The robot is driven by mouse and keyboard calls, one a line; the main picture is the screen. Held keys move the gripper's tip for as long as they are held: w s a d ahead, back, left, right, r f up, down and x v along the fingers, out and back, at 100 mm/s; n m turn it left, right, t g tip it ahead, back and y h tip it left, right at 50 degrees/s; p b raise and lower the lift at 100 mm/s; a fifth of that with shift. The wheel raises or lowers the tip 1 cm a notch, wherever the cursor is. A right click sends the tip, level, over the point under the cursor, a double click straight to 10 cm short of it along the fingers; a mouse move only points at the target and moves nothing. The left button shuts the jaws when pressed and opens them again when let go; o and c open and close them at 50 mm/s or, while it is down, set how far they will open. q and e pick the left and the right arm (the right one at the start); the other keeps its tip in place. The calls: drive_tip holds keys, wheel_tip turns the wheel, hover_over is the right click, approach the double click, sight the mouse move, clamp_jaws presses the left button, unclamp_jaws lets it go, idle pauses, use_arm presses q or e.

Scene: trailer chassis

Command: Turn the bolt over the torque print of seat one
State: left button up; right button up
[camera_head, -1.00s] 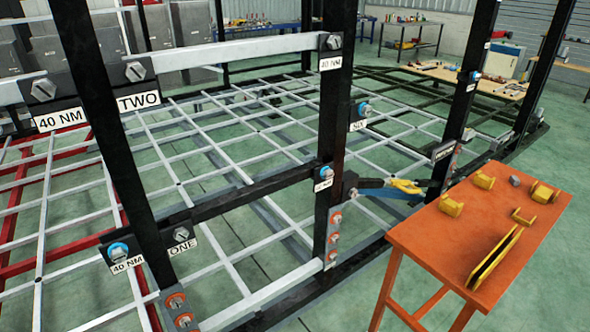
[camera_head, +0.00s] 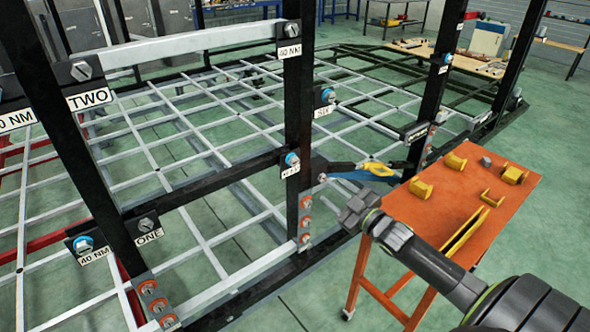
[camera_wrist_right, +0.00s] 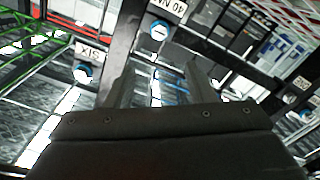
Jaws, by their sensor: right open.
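The bolt over the torque print of seat one (camera_head: 83,244) has a blue ring and sits on a dark plate at lower left. Its white print (camera_head: 95,256) reads 40 NM. A grey bolt (camera_head: 147,224) over the ONE label (camera_head: 149,237) is to its right. My right gripper (camera_head: 352,208) is in front of the orange table, well right of seat one, and nothing shows between its fingers. In the right wrist view its two fingers (camera_wrist_right: 155,82) stand apart. My left gripper is out of view.
A black post (camera_head: 299,120) stands between my right gripper and seat one. Yellow brackets lie on the table. The SIX bolt shows in the right wrist view (camera_wrist_right: 83,72).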

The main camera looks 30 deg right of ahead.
drive_tip(key=b, duration=0.7)
approach(296, 163)
drive_tip(key=w, duration=0.2)
drive_tip(key=w+b, duration=0.1)
drive_tip(key=w, duration=0.2)
drive_tip(key=w+a, duration=0.1)
drive_tip(key=w, duration=0.2)
drive_tip(key=shift+w+r, duration=0.1)
drive_tip(key=shift+r, duration=0.05)
drive_tip(key=shift+c, duration=0.4)
drive_tip(key=c, duration=0.9)
drive_tip(key=shift+m, duration=0.4)
